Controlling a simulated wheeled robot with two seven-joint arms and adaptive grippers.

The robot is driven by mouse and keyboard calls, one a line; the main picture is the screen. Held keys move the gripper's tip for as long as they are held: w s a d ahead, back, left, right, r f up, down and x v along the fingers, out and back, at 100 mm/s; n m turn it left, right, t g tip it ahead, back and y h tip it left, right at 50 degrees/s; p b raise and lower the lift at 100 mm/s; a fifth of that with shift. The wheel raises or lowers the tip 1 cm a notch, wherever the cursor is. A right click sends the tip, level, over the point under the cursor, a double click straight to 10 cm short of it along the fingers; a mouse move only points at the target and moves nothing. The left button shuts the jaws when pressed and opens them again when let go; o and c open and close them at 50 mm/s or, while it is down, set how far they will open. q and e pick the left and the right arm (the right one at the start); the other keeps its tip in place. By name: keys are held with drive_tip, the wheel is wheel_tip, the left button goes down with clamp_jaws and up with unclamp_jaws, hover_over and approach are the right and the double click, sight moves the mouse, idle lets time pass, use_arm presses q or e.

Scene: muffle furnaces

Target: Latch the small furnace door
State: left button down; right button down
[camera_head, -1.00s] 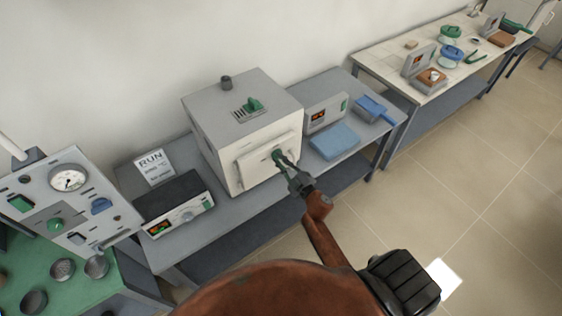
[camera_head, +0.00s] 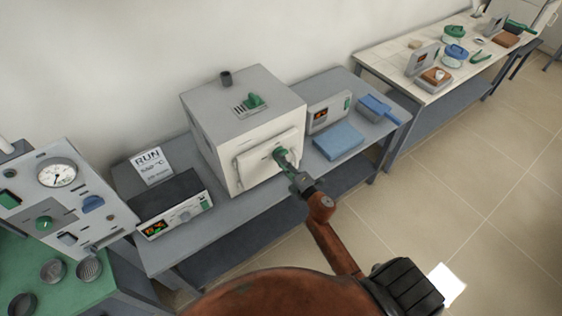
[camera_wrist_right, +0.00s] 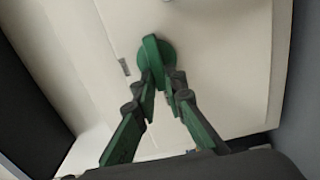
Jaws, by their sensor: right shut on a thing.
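The small furnace (camera_head: 225,130) is a grey box on the grey bench, with a pale door (camera_head: 257,165) on its front. The door looks closed against the body, but I cannot tell whether it is latched. A green latch knob (camera_wrist_right: 153,57) with a raised grip bar sits on the door in the right wrist view. My right gripper (camera_head: 284,161) is at the knob on the door's front. In the right wrist view its fingers (camera_wrist_right: 164,82) are shut on the knob's bar. The gripper partly hides the knob in the head view. My left gripper is not in view.
A controller box (camera_head: 175,204) and a RUN sign (camera_head: 152,166) stand left of the furnace. A small display unit (camera_head: 329,112), a blue pad (camera_head: 338,141) and a blue dustpan-like item (camera_head: 379,108) are to its right. A gauge panel (camera_head: 60,195) stands at left. Floor in front is open.

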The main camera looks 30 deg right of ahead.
idle(0.3)
drive_tip(key=c, duration=2)
unclamp_jaws()
drive_tip(key=s, duration=0.8)
drive_tip(key=s+d, duration=0.1)
drive_tip(key=s, duration=0.3)
drive_tip(key=shift+f, duration=0.1)
